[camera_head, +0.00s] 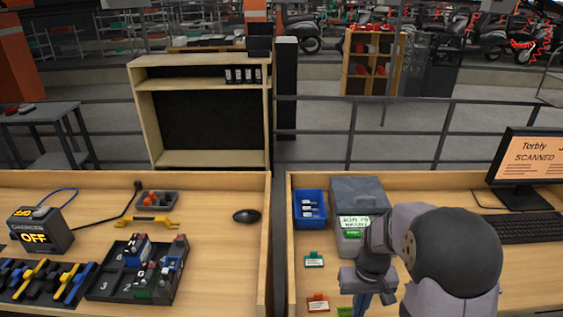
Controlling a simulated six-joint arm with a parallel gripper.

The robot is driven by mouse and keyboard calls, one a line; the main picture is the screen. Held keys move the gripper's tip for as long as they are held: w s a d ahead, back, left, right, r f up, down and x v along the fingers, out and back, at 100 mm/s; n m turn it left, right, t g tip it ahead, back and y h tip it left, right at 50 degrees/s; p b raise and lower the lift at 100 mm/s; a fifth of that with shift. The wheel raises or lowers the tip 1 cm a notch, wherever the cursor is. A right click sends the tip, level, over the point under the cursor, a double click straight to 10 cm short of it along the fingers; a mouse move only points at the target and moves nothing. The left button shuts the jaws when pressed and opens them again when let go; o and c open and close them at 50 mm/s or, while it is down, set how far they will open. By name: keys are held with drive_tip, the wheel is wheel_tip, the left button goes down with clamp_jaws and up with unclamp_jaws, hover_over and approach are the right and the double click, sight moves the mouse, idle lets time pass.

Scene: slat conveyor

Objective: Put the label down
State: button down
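My gripper (366,297) hangs over the right desk near the bottom edge of the view, below my grey and black arm. Its fingertips are small and partly hidden, so I cannot tell whether they are open or hold a label. A green and white label (314,259) lies flat on the desk to the left of my gripper. A red-orange and white label (318,302) lies nearer the front edge. Another green label (345,312) is cut off by the bottom edge, close to my gripper.
A blue bin (297,211) with white-marked items and a grey box (361,188) with a pale green note stand behind the labels. A monitor (535,157) and keyboard (527,228) are at right. The left desk, across a gap, holds a charger (40,232) and numbered tray (108,283).

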drive_tip(key=w+d, duration=0.2)
drive_tip(key=w, duration=0.1)
drive_tip(key=w+d+r+b, duration=0.1)
drive_tip(key=w+d, duration=0.1)
drive_tip(key=w, duration=0.1)
drive_tip(key=w+d+r, duration=0.1)
drive_tip(key=w+d, duration=0.1)
drive_tip(key=w, duration=0.1)
drive_tip(key=shift+w+d+r, duration=0.1)
drive_tip(key=shift+w+r, duration=0.1)
drive_tip(key=shift+w, duration=0.1)
drive_tip(key=shift+w+d+r, duration=2.4)
drive_tip(key=shift+w+r, duration=0.65)
drive_tip(key=shift+w, duration=0.3)
drive_tip(key=shift+f+p, duration=1.35)
drive_tip(key=shift+f, duration=3.65)
drive_tip(key=shift+f, duration=0.2)
drive_tip(key=c, duration=2)
unclamp_jaws()
